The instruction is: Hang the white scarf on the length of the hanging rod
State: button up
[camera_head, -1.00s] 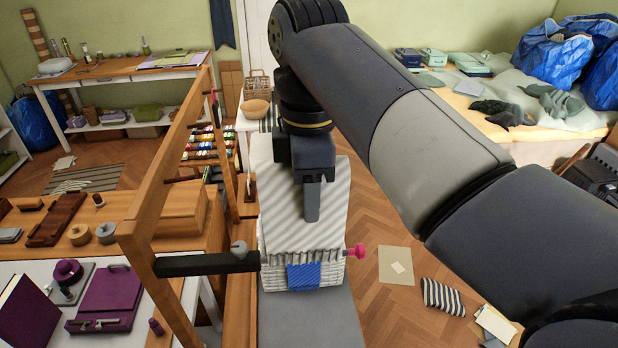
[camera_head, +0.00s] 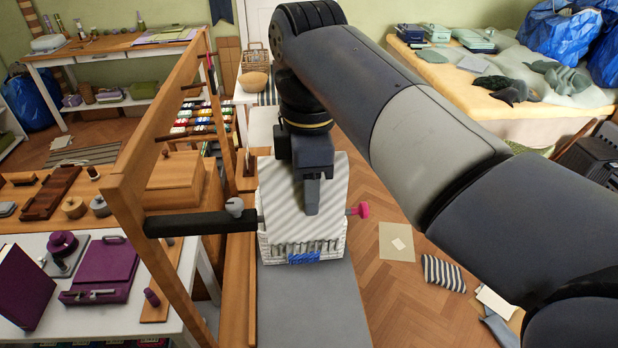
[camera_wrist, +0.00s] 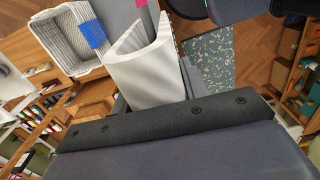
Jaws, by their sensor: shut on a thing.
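The white scarf (camera_head: 285,185), with faint grey stripes, hangs from my gripper (camera_head: 312,205), which is shut on it. The hanging rod (camera_head: 200,223) is a dark bar from the wooden frame, with a grey knob on its left part and a pink end (camera_head: 361,210) out past the scarf's right edge. The scarf hides the rod's middle stretch. In the wrist view the scarf (camera_wrist: 140,65) curls beside the pink end (camera_wrist: 142,8); I cannot tell whether it rests on the rod.
The wooden frame (camera_head: 150,150) rises close on the left, by a white table (camera_head: 130,318) with purple things. A striped cushion (camera_head: 443,272) lies on the floor to the right.

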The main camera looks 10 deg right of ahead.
jog(key=shift+f+b, duration=2.8)
jog(key=shift+f, duration=1.95)
jog(key=o, duration=1.1)
jog(key=shift+o, duration=0.2)
notch_tip(320, 180, up, 11)
jog(key=shift+f+p, duration=0.1)
jog(key=shift+p, duration=0.35)
jog(key=shift+f, duration=0.1)
